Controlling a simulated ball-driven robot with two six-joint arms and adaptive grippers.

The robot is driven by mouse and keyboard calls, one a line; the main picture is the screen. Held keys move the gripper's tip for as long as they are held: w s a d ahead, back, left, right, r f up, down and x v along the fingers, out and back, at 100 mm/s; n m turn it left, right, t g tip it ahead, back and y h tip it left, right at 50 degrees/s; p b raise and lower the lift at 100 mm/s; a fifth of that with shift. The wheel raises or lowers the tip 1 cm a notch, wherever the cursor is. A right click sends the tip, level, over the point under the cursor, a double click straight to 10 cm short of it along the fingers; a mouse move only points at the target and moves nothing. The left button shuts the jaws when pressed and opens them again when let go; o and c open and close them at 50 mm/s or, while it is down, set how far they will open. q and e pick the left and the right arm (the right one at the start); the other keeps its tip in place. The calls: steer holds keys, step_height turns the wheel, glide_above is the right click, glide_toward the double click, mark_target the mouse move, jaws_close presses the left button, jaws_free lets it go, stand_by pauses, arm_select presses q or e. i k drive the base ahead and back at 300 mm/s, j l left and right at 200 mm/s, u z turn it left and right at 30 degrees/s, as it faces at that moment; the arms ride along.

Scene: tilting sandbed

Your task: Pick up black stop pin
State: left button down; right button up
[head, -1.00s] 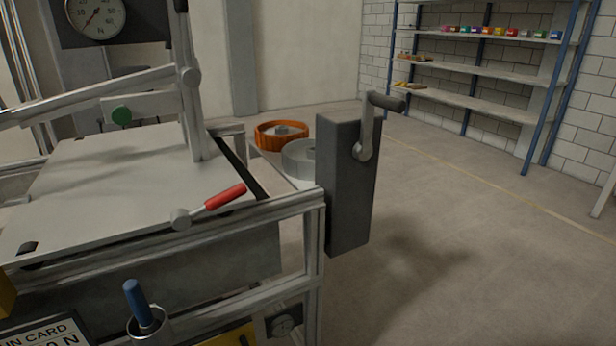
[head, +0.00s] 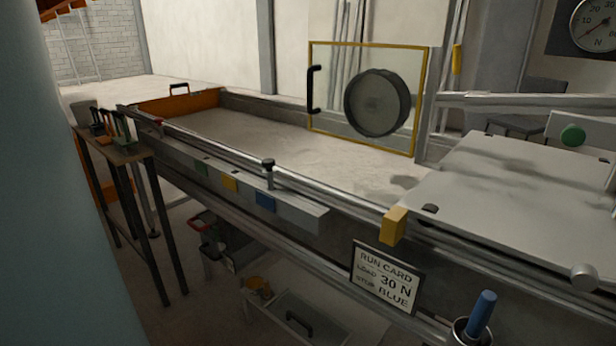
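A blue pin (head: 483,310) stands tilted in a grey cup (head: 472,333) at the bottom right. Neither of my grippers shows in the head view.
The long sandbed (head: 250,135) runs back left to an orange end wall (head: 180,103). Green (head: 201,167) and yellow (head: 230,183) blocks sit along the rail. A run card (head: 385,278) reads 30 N, stop blue. A narrow table (head: 118,150) stands left.

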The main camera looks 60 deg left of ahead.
mark_target(268, 163)
steer(key=u, duration=2.05)
